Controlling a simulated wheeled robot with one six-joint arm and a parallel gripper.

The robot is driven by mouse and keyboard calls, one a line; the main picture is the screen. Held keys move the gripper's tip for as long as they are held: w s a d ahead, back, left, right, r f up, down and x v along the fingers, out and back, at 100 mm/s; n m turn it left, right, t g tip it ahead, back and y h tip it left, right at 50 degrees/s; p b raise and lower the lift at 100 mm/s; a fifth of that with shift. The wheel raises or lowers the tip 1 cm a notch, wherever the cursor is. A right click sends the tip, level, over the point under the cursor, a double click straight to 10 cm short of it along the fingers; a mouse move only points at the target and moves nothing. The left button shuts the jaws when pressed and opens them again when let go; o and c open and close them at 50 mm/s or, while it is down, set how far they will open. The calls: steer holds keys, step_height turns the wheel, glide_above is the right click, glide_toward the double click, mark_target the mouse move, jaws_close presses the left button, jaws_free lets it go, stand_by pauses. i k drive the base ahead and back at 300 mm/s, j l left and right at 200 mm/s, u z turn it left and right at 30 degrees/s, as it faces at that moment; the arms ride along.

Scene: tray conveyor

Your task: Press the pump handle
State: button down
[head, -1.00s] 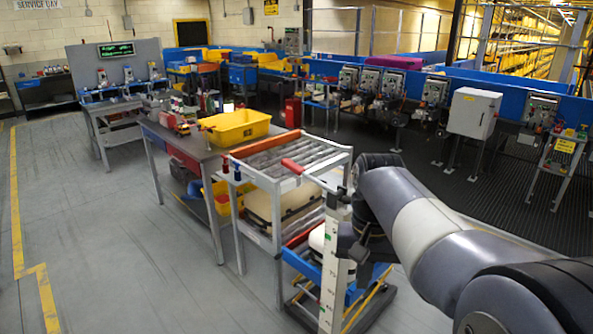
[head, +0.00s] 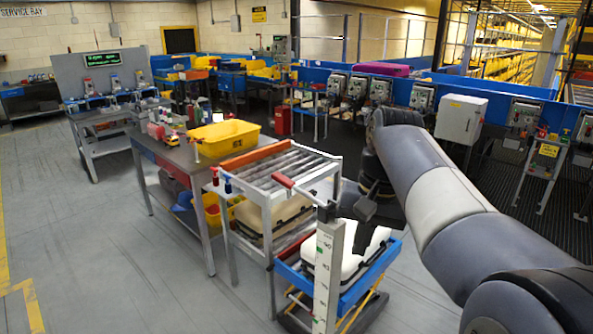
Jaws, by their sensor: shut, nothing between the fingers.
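The pump handle (head: 284,181) is a lever with a red grip. It slopes up to the left from the top of a white post with scale marks (head: 328,275). The post stands at a wheeled lift cart with a blue platform (head: 352,297), which carries a white case (head: 356,252). My gripper (head: 361,232) is dark and points down, just right of the post top and above the white case. It is shut and empty. The red grip is left of my gripper, apart from it. My wrist partly hides the fingers.
A roller rack (head: 290,165) stands directly behind the handle, with a tan case (head: 275,220) on its lower level. A workbench (head: 178,157) with a yellow bin (head: 224,136) is to its left. The floor at left is clear.

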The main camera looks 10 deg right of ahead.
mark_target(287, 183)
steer(key=i+j+z, duration=0.25)
steer(key=z, duration=0.2)
steer(key=i+j+z, duration=0.4)
steer(key=i+j, duration=0.15)
steer(key=j, duration=0.15)
steer(key=i+j, duration=0.15)
steer(key=j, duration=0.2)
steer(key=i+j+z, duration=0.1)
steer(key=i+j, duration=0.25)
steer(key=j, duration=0.3)
steer(key=i+j+z, duration=0.1)
steer(key=j, duration=0.2)
steer(key=i+j, duration=0.2)
steer(key=j, duration=0.15)
